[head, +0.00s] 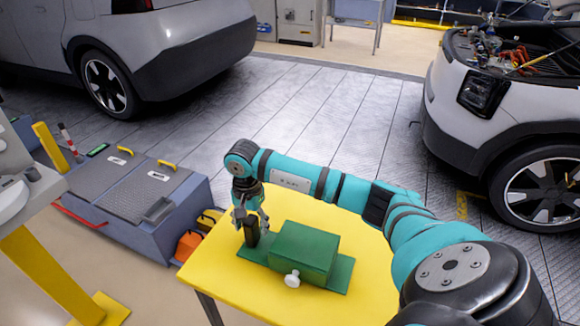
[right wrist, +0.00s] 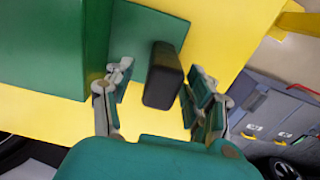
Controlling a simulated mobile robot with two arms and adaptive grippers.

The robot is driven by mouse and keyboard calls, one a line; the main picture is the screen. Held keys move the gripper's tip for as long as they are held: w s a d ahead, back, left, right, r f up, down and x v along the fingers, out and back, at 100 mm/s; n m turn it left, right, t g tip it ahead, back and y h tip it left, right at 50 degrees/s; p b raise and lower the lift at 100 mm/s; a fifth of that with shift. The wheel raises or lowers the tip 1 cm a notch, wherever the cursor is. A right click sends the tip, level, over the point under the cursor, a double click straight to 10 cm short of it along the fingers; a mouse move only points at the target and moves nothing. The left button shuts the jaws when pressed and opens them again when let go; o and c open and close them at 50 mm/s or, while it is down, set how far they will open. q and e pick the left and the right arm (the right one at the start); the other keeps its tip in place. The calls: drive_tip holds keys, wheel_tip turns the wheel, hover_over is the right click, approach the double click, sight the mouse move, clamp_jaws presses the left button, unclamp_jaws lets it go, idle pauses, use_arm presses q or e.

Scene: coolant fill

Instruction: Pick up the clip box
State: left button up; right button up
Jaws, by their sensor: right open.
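A small dark upright box (head: 251,236), which I take for the clip box, stands at the left end of a green base plate on the yellow table. In the right wrist view the dark box (right wrist: 164,76) is between the two fingers of my right gripper (right wrist: 157,88). The right gripper (head: 250,214) is open and points down over it in the head view. Gaps show on both sides of the box, wider on the left, so the fingers do not grip it. My left gripper is not in view.
A larger green box (head: 303,250) with a white knob (head: 292,280) sits close beside on the green plate (head: 341,273). The yellow table (head: 222,275) is otherwise clear. A grey-blue cabinet (head: 150,230) and orange and yellow items (head: 188,246) stand left of the table. Cars stand behind.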

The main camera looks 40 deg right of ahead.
drive_tip(key=shift+f, duration=1.25)
clamp_jaws()
